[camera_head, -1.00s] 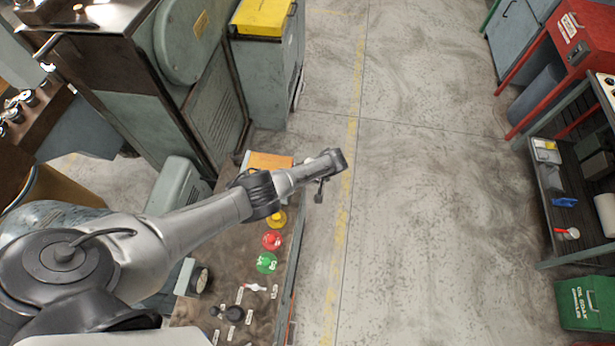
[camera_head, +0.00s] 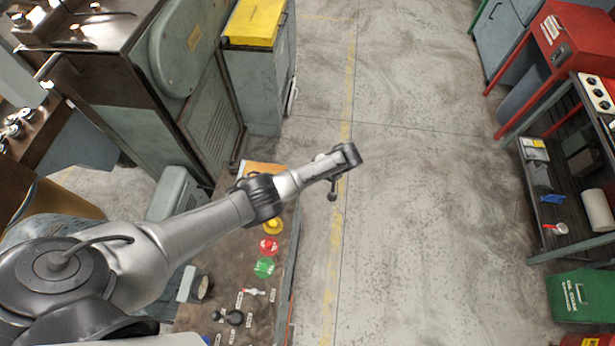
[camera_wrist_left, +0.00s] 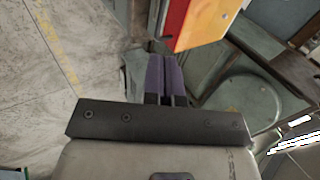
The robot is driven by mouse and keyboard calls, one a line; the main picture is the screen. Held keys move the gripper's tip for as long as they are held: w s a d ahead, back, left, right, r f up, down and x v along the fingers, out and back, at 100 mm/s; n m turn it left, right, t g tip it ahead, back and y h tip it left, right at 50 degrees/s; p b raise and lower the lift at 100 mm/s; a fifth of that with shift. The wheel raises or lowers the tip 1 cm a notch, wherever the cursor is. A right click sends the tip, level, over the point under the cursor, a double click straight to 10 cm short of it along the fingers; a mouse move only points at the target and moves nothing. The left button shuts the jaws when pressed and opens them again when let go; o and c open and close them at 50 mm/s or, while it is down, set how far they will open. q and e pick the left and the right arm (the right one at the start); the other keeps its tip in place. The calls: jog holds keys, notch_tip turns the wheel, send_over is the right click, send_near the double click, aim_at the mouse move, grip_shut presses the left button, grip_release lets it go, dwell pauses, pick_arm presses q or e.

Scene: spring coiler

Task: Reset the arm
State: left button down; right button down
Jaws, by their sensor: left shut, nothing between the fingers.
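My left arm reaches in from the lower left over the machine's control panel (camera_head: 222,305). Its gripper end (camera_head: 333,192) hangs past the panel's right edge, over the bare floor beside the yellow line. In the left wrist view the two purple-grey fingers (camera_wrist_left: 164,75) lie together, shut with nothing between them. Beyond them an orange and red box side (camera_wrist_left: 200,25) shows. My right gripper is not in view.
The panel carries a yellow button (camera_head: 273,226), a red button (camera_head: 268,246), a green button (camera_head: 264,267) and small levers. A grey cabinet with a yellow lid (camera_head: 254,22) stands behind. A shelf unit (camera_head: 545,205) and green bin (camera_head: 580,297) stand right. The middle floor is clear.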

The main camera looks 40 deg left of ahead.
pick_arm(q)
jog(key=shift+v, duration=1.55)
